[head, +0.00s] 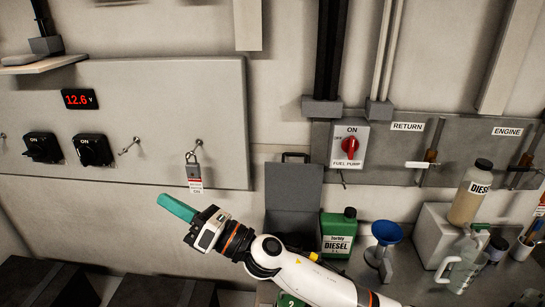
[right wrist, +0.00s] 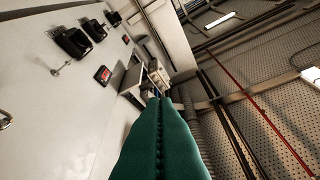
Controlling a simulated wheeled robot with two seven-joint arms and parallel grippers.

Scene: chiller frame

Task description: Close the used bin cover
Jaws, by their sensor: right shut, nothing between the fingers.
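A dark grey panel with a handle on its top edge, which looks like the used bin cover (head: 293,187), stands raised against the wall in the middle of the head view. My right arm crosses in front of its lower part, so the bin body below is largely hidden. My right gripper (head: 177,207) has teal fingers and is left of the cover, apart from it, pointing up-left. In the right wrist view its fingers (right wrist: 160,100) are pressed together with nothing between them. The cover is not clearly seen there. My left gripper is not in view.
Right of the cover stand a green jug (head: 338,236), a blue funnel (head: 386,233) and a diesel bottle (head: 470,196) on a grey block. A padlock (head: 194,171) hangs on the wall panel above my gripper. Dark boxes (head: 45,282) lie low at left.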

